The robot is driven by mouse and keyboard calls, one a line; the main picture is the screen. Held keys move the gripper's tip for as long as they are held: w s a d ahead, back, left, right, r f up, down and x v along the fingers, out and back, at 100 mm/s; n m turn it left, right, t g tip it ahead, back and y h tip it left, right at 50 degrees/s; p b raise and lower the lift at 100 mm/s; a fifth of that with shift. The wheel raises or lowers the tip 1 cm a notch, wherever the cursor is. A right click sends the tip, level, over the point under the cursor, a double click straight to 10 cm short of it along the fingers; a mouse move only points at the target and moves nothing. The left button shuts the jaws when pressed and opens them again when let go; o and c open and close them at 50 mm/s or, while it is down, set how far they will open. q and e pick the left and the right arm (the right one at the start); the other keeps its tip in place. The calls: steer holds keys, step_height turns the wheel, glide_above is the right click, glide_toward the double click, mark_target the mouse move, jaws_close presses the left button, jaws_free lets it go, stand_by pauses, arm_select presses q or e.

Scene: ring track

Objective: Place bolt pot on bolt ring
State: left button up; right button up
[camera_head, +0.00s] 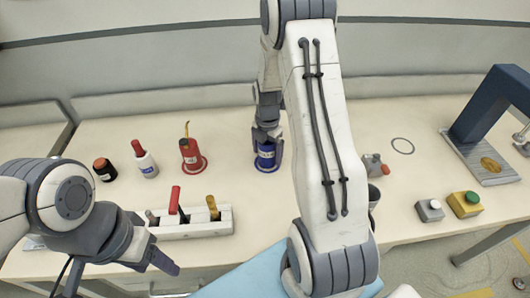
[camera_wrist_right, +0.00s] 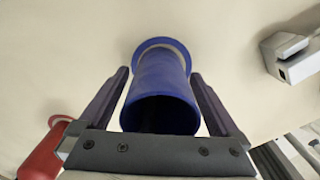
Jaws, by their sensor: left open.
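A blue pot (camera_head: 265,154) with a pale label, which I take as the bolt pot, stands upright on a blue ring (camera_head: 270,169) at the back middle of the table. The right wrist view shows the pot (camera_wrist_right: 160,95) from above, its mouth dark inside, its base within the blue ring (camera_wrist_right: 138,49). My right gripper (camera_head: 267,134) is around the pot; in the wrist view its fingers (camera_wrist_right: 160,90) stand either side with gaps, so it is open. My left gripper (camera_head: 158,262) is open and empty at the front left, away from the pot.
A red pot (camera_head: 190,152) on a red ring stands left of the blue one, beside a red-capped bottle (camera_head: 144,160) and a dark jar (camera_head: 104,169). A white tool holder (camera_head: 195,224) lies in front.

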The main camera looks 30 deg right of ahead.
step_height(320, 180, up, 12)
steer(key=s+a+r+m, duration=0.2)
steer(key=a+r+m, duration=0.1)
steer(key=a, duration=0.8)
steer(key=s+a+r+m, duration=0.1)
steer(key=s+a+m, duration=0.4)
steer(key=s+a, duration=0.3)
steer(key=s+a+r+m+y, duration=0.1)
steer(key=s+a+m, duration=0.5)
steer(key=s, duration=0.7)
steer(key=a, duration=0.2)
steer(key=shift+s+a+r+m, duration=0.2)
steer(key=shift+s+a+m, duration=0.1)
steer(key=shift+s+a, duration=0.1)
steer(key=shift+c, duration=0.3)
